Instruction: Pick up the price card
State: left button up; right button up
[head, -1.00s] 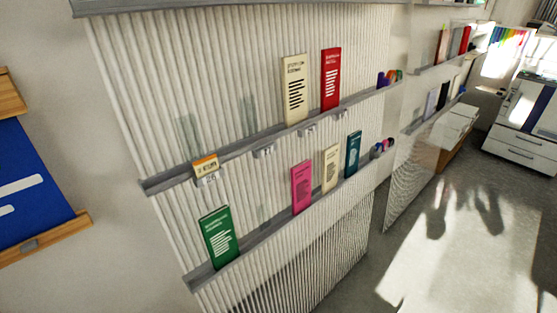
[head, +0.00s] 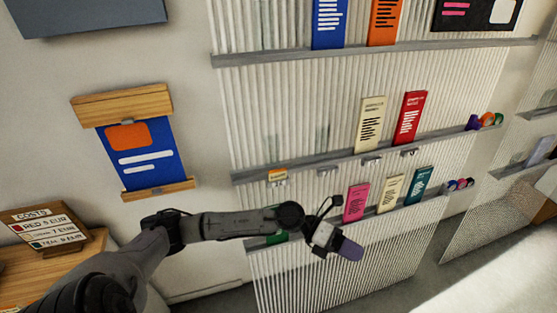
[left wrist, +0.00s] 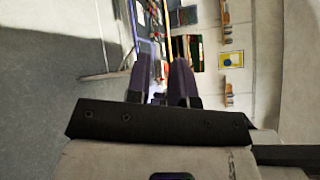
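A small orange-and-white card (head: 278,175) stands at the left end of the middle shelf rail in the head view; its print is too small to read. I cannot tell which one is the price card. My left gripper (head: 347,247) is in front of the lower rail, right of and below the orange-and-white card and apart from it. In the left wrist view, its two fingers (left wrist: 163,78) are apart with nothing clear between them. My right gripper is not in view.
The ribbed wall panel holds a pink booklet (head: 356,203), a cream booklet (head: 370,125), a red booklet (head: 409,118) and others on its rails. My left arm partly hides a green booklet (head: 277,238). A blue poster (head: 140,155) hangs left of the panel.

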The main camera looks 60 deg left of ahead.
pick_arm(q)
jog(key=a+r+m+g+y+p, duration=0.2)
jog(key=a+g+y, duration=0.15)
jog(key=a, duration=0.25)
jog(key=a+r+m+g+y+p, duration=0.2)
jog(key=a+y+p, duration=0.15)
jog(key=a, duration=0.35)
notch_tip(320, 180, up, 7)
jog(key=n+g+y+p, duration=0.1)
jog(key=g+y+p, duration=0.2)
jog(key=y, duration=0.4)
send_over(276, 172)
jog(key=shift+w+a+r, duration=0.1)
jog(key=shift+w+a, duration=0.1)
jog(key=shift+a, duration=0.1)
jog(key=shift+s+a+f, duration=0.1)
jog(key=shift+f, duration=0.5)
jog(key=f+p, duration=0.1)
jog(key=f, duration=0.1)
jog(key=f+p, duration=0.1)
jog(key=f, duration=0.1)
jog(key=shift+d+f, duration=0.2)
jog(key=shift+f, duration=0.15)
jog(key=shift+f+p, duration=0.3)
jog(key=shift+f, duration=0.3)
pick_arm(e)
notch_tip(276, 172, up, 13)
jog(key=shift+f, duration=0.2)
pick_arm(q)
grip_shut()
